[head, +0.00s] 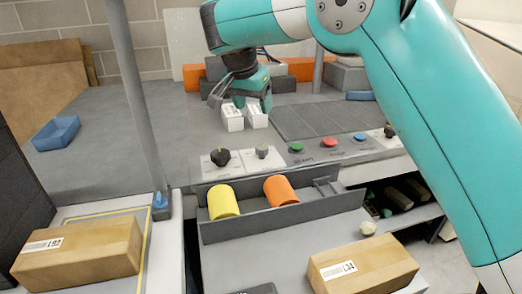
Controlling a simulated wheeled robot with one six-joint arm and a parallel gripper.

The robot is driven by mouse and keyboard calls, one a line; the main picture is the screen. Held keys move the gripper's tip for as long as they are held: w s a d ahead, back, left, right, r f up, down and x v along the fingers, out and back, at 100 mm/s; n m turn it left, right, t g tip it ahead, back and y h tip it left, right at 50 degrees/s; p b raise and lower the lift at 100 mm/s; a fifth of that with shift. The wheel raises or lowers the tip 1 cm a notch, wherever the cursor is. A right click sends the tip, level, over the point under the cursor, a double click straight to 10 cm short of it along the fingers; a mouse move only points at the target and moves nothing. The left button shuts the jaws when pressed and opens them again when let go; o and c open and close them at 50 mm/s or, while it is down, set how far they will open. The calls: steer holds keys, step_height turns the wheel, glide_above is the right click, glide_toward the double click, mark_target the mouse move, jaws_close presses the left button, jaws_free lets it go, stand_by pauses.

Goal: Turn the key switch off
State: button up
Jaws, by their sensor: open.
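On the panel's left part stand a black knob (220,157) and a smaller grey switch (262,151), each on a white plate. One of these may be the key switch; the view is too small to tell which, or how it is turned. The fingers appear apart from both.
Green (296,148), red (329,142) and blue (360,137) buttons and another dark knob (389,131) sit farther right. A grey tray (250,226) in front holds yellow and orange cylinders. Cardboard boxes (362,265) lie nearer. A grey post (140,100) stands left.

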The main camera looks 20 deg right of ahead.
steer(key=b, duration=0.1)
glide_toward(262, 147)
steer(key=x, duration=1)
steer(key=shift+w+a, duration=0.1)
steer(key=shift+r, duration=0.1)
steer(key=c, duration=0.9)
